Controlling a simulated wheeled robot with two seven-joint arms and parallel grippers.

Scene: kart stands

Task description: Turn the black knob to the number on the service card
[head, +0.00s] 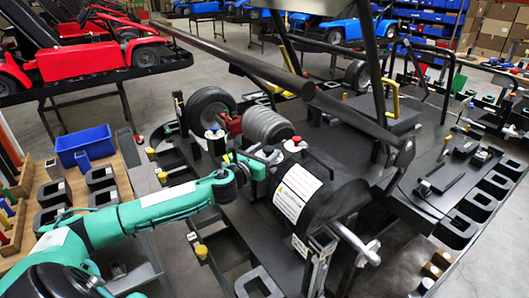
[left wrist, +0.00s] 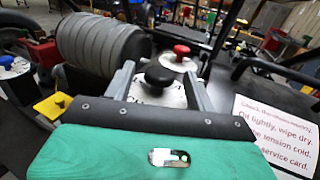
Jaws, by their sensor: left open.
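The black knob (left wrist: 159,75) sits on a pale plate with dark marks around it in the left wrist view. The marks are too small to read. My left gripper (left wrist: 158,70) is open, with one grey finger on each side of the knob in that view and gaps showing. In the head view my left gripper (head: 268,160) is at the plate beside the black drum, and the black knob cannot be made out. A white card with red and dark print (left wrist: 275,130) is partly cut off; its words include "service card", and I read no number. My right gripper is not in view.
A red button (left wrist: 181,50) stands just behind the knob. A ribbed grey cylinder (head: 267,125) and a black wheel (head: 211,108) are close by. The black drum (head: 325,190) with a white label (head: 297,192) lies right of the gripper. A dark bar crosses above.

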